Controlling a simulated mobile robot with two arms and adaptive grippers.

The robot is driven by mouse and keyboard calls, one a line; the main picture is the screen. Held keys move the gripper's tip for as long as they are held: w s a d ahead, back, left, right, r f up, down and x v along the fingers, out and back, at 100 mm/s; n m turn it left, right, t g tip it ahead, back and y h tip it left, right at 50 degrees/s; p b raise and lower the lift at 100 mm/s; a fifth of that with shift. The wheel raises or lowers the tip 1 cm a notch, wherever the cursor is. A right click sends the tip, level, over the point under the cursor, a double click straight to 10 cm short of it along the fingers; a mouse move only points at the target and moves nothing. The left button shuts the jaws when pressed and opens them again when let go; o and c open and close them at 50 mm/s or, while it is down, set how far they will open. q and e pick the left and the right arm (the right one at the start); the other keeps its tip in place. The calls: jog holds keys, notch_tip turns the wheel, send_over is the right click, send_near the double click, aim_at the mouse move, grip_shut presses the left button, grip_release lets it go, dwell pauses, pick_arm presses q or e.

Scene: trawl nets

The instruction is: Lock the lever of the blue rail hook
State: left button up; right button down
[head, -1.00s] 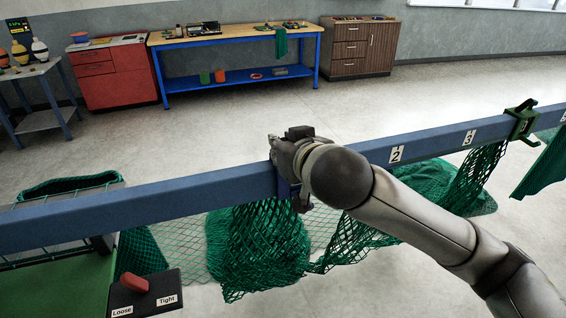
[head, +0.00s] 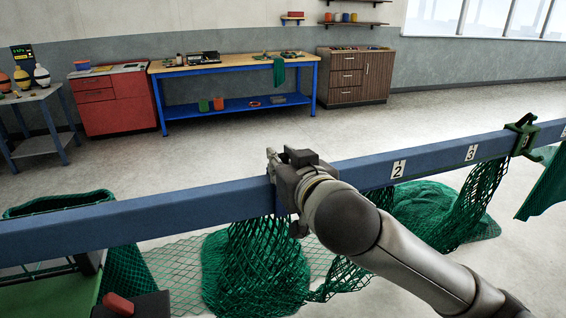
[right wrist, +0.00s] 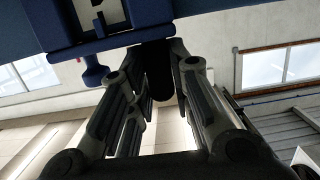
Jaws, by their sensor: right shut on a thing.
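The blue rail hook (right wrist: 60,40) shows at the top of the right wrist view as a dark blue plate with a white label. A small blue knob (right wrist: 95,72) hangs below it. My right gripper (right wrist: 155,65) is shut on a dark, stubby part just under the hook, probably its lever; the fingers partly hide it. In the head view my right gripper (head: 284,178) is at the blue rail (head: 130,217), left of the number 2 label. It hides most of the hook there. My left gripper is not in view.
Green netting (head: 255,265) hangs below the rail and lies on the floor. A green hook (head: 521,133) sits on the rail at the right. A dark box with a red knob (head: 118,304) is at the lower left. A workbench (head: 235,66) stands far back.

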jog(key=c, duration=1.3)
grip_release()
jog(key=shift+f, duration=0.1)
jog(key=shift+s, duration=0.1)
jog(key=shift+v, duration=3.75)
jog(key=shift+f, duration=0.1)
